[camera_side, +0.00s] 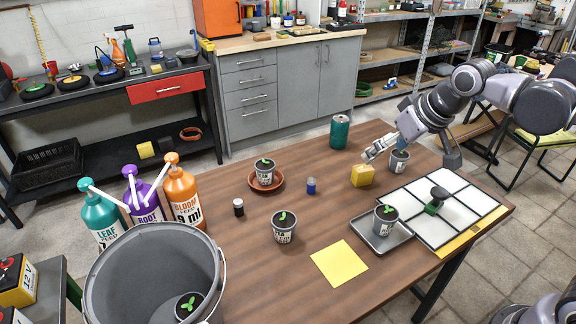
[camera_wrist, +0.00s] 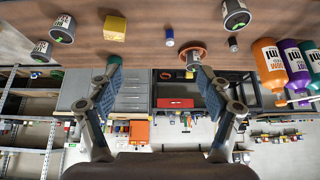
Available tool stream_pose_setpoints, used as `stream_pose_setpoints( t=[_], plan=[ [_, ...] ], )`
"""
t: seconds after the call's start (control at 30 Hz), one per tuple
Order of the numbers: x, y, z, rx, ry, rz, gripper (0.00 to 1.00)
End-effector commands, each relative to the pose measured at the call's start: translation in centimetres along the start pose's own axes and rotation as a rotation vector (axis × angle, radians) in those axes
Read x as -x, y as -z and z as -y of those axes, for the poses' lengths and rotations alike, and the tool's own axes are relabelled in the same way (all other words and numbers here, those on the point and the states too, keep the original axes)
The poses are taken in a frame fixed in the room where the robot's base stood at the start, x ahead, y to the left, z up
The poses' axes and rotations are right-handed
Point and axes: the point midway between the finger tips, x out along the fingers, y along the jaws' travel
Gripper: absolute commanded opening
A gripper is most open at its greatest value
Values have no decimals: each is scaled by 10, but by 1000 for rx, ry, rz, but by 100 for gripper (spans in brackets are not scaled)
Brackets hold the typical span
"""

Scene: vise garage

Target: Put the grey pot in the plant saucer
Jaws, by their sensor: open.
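Several dark grey pots with white labels and green seedlings are in view. One grey pot (camera_side: 265,174) appears to stand upright in the round terracotta plant saucer (camera_side: 279,184); the saucer also shows in the wrist view (camera_wrist: 193,48). Another pot (camera_side: 284,231) stands on the table in front of it. A third pot (camera_side: 384,222) stands on a square grey tray, and another (camera_side: 399,162) stands behind it, near my gripper. My gripper (camera_side: 376,150) is open and empty, to the right of the saucer. Its spread fingers show in the wrist view (camera_wrist: 160,80).
A yellow block (camera_side: 361,176), a blue bottle (camera_side: 311,186), a dark bottle (camera_side: 238,207) and a green can (camera_side: 340,132) stand on the table. Feed bottles (camera_side: 181,198) and a grey bucket (camera_side: 110,285) with a pot (camera_side: 188,305) inside are left. A yellow sheet (camera_side: 340,263) lies front centre.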

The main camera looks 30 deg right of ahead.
Motion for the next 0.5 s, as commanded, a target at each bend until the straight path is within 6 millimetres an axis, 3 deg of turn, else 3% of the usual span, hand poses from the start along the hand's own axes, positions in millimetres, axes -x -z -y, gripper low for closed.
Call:
stream_pose_setpoints(
  t=[0.03,0.2,0.33,0.5],
  plan=[
    [4,-20,-5,-3,-2,-10,79],
    [8,-71,-17,-3,-7,-40,79],
    [6,-99,-21,-1,-11,-56,79],
    [4,-114,-24,-1,-13,-66,79]
  ],
)
